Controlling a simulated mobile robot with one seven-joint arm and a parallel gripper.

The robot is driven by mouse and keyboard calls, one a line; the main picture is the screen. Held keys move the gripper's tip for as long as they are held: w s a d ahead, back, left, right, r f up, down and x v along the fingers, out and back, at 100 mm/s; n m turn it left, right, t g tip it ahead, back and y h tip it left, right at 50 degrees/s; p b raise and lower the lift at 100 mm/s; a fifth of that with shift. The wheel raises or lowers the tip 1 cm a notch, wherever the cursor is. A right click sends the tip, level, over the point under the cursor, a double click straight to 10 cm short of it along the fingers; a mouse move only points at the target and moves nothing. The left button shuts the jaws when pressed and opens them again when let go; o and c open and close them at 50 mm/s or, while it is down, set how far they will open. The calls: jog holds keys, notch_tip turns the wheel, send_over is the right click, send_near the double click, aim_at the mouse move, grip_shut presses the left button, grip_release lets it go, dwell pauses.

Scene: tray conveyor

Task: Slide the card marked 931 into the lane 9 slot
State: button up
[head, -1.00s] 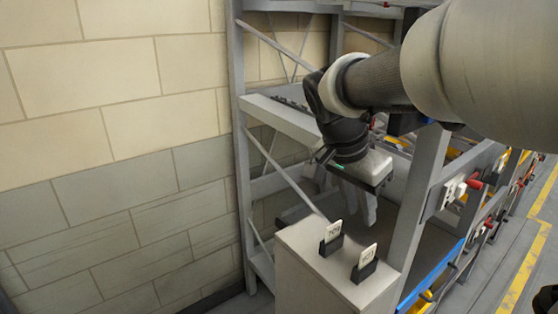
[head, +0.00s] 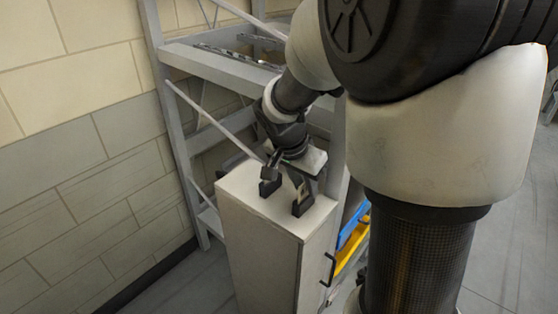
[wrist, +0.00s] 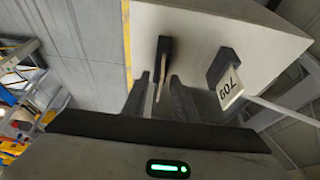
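My gripper (head: 296,178) is low over the white cabinet top, at the right-hand of two black card holders. In the wrist view my gripper (wrist: 159,84) is open, with a finger on each side of a thin card (wrist: 157,92) seen edge-on. That card stands in a black holder (wrist: 165,48); gaps show between it and the fingers. Its number cannot be read from here. A second white card (wrist: 229,88), whose upside-down print looks like 709, stands in the other black holder (wrist: 223,64), outside the fingers. The lane 9 slot cannot be made out.
The white cabinet (head: 258,230) bears both holders and has a dark handle (head: 329,268). A grey metal rack (head: 178,120) stands behind it, with a slanting brace near my gripper. A brick wall (head: 80,170) is at left. Blue and yellow parts (head: 353,235) lie beyond the cabinet.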

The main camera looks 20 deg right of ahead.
jog(key=shift+d+f, duration=0.1)
jog(key=shift+f, duration=0.1)
grip_shut()
jog(key=shift+r, duration=0.3)
jog(key=shift+r+p, duration=1.5)
jog(key=shift+r, duration=0.75)
jog(key=shift+r, duration=0.2)
jog(key=shift+w+r+p, duration=0.1)
jog(key=shift+r+p, duration=1)
jog(key=shift+r, duration=0.85)
